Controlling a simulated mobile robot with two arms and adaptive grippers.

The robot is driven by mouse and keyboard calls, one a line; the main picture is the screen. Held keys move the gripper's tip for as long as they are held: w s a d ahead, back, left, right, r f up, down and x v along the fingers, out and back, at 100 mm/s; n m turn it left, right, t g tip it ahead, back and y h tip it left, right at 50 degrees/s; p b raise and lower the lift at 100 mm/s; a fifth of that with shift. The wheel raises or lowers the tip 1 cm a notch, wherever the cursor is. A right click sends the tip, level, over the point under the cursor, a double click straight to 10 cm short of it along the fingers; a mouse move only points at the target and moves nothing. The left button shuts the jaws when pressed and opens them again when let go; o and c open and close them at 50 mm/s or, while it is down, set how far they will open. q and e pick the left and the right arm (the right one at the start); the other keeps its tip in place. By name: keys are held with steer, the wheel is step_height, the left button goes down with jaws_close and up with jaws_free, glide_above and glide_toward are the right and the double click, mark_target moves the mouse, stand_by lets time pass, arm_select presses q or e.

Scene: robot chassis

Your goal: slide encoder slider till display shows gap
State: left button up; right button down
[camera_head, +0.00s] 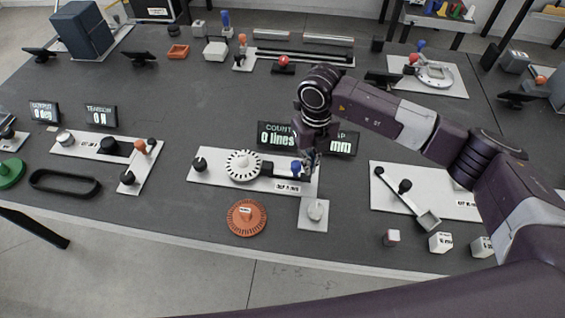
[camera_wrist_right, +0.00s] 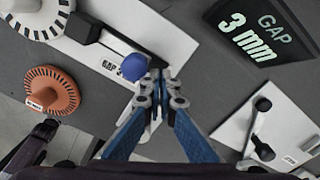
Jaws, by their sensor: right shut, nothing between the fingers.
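The encoder plate (camera_head: 222,177) holds a white toothed disc (camera_head: 243,165) and a dark slider with a blue knob (camera_head: 296,168). The blue knob also shows in the wrist view (camera_wrist_right: 126,68), just left of the fingertips. My right gripper (camera_head: 311,164) is shut and empty, pointing down beside the knob; whether it touches the knob is unclear. A plate label, partly hidden, starts with "GAP 3" in the wrist view. The gap display (camera_wrist_right: 252,33) reads 3 mm there; in the head view my wrist hides part of it. My left gripper is not in view.
The count display (camera_head: 277,135) reads 0 lines. An orange toothed disc (camera_head: 247,217) lies in front of the plate. A small white plate with a round knob (camera_head: 315,210) adjoins it. A lever plate (camera_head: 445,196) stands to the right, with small cubes in front.

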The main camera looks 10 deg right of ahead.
steer(key=shift+s+d, duration=0.1)
steer(key=shift+d, duration=0.3)
steer(key=shift+r, duration=0.1)
step_height(320, 180, up, 8)
steer(key=p, duration=0.4)
steer(key=shift+p, duration=0.3)
stand_by(0.4)
